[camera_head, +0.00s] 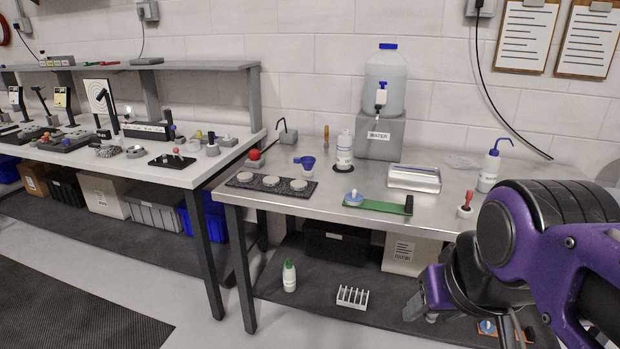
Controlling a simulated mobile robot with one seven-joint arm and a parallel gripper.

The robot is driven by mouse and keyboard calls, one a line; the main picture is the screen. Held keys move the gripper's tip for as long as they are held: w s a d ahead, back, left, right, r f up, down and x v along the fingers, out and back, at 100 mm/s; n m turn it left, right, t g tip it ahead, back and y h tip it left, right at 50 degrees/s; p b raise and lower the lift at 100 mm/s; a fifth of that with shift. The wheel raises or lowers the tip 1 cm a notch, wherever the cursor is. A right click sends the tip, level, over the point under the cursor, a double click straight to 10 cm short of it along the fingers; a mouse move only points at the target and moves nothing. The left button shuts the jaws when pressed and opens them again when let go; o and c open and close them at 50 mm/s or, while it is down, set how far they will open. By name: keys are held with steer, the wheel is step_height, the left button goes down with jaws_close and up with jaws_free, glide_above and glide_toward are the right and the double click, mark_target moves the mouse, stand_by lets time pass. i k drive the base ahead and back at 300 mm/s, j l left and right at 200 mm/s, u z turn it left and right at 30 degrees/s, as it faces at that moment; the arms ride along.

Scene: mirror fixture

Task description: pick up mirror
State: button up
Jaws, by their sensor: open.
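I cannot pick out with certainty which thing is the mirror. A green strip (376,205) lies near the front edge of the metal table, with a small pale round piece with a blue knob (353,198) at its left end and an upright dark piece (408,205) at its right end. My gripper (468,318) hangs at the lower right, in front of the table and apart from the strip. Its jaws are open and partly hidden by my purple arm; I see nothing held between them.
The metal table (330,212) also bears a dark tray (240,184) with round discs, a metal box (414,178), a wash bottle (491,166), a red-handled stamp (466,205) and a water dispenser (385,82). The lower shelf (385,308) holds boxes and a bottle (289,275).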

mark_target(298, 184)
steer(key=i+l+u, duration=0.2)
steer(key=u, duration=0.15)
steer(key=i+l+u, duration=0.15)
steer(key=l+u, duration=0.15)
steer(key=l, duration=0.15)
steer(key=i+l+u, duration=0.15)
steer(key=l+u, duration=0.2)
steer(key=z, duration=0.5)
steer(key=i+j+z, duration=0.1)
steer(key=j+z, duration=0.15)
steer(key=z, duration=0.2)
steer(key=j+z, duration=0.25)
steer(key=z, duration=0.25)
steer(key=j+z, duration=0.25)
steer(key=j, duration=0.3)
steer(key=j+z, duration=0.3)
steer(key=j, duration=0.25)
steer(key=k+j+z, duration=0.25)
steer(key=j, duration=0.3)
steer(key=k+j, duration=0.1)
steer(key=j, duration=0.3)
steer(key=k+j+z, duration=0.15)
steer(key=j, duration=0.65)
steer(key=k+j+z, duration=0.1)
steer(key=j, duration=0.3)
steer(key=k, duration=0.1)
